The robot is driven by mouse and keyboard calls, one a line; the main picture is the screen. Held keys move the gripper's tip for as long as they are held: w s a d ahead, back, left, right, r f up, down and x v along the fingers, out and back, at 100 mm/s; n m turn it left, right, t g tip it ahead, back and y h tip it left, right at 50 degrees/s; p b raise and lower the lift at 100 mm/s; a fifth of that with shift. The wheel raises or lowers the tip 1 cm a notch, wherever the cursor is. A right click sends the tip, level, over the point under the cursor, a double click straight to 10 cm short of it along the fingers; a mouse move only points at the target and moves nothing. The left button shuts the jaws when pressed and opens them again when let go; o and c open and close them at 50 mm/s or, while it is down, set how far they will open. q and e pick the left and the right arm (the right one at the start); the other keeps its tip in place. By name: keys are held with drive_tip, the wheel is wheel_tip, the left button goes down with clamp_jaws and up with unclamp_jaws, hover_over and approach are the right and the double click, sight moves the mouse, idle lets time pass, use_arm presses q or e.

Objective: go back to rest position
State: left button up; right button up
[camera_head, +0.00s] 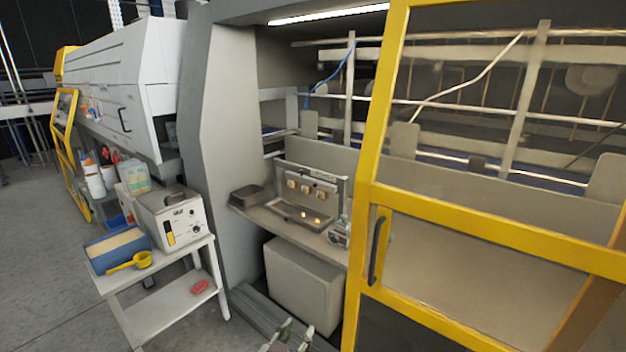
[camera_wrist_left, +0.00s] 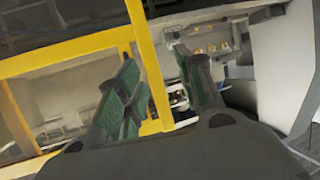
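My left gripper (camera_head: 291,335) shows at the bottom edge of the head view, low in front of the machine opening. In the left wrist view the two green-padded fingers of this gripper (camera_wrist_left: 163,88) stand apart with nothing between them. The yellow door frame and the machine interior show behind the fingers. My right gripper does not show in either view.
A yellow-framed door (camera_head: 363,240) with a dark handle fills the right side. A white cart (camera_head: 150,302) at left carries a box-shaped device (camera_head: 172,222), a blue box (camera_head: 117,249) and a yellow scoop (camera_head: 130,262). Grey floor (camera_head: 50,265) is free at far left.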

use_arm(q)
drive_tip(key=s+a+f+n+g+y, duration=0.1)
drive_tip(key=s+a+f+g+y, duration=0.1)
drive_tip(key=s+a+f+g, duration=0.55)
drive_tip(key=s+a+f+n+g+y, duration=0.1)
drive_tip(key=s+a+f+g+y, duration=0.2)
drive_tip(key=s+a, duration=0.6)
drive_tip(key=s+a+f+b+x, duration=0.1)
drive_tip(key=s+x, duration=0.2)
drive_tip(key=x, duration=0.9)
drive_tip(key=s+x, duration=0.3)
drive_tip(key=x, duration=0.9)
drive_tip(key=s+a+f+b+x, duration=0.1)
drive_tip(key=s+x, duration=0.1)
drive_tip(key=x, duration=1)
drive_tip(key=s+a+f+b, duration=0.1)
drive_tip(key=s+a+f, duration=0.1)
drive_tip(key=s+f, duration=0.8)
drive_tip(key=s+a+f+g+b, duration=0.1)
drive_tip(key=s+a+f, duration=0.1)
drive_tip(key=s+f, duration=0.8)
drive_tip(key=shift+s+f, duration=0.35)
drive_tip(key=shift+s, duration=0.8)
drive_tip(key=shift+w+m, duration=0.2)
drive_tip(key=shift+m, duration=0.1)
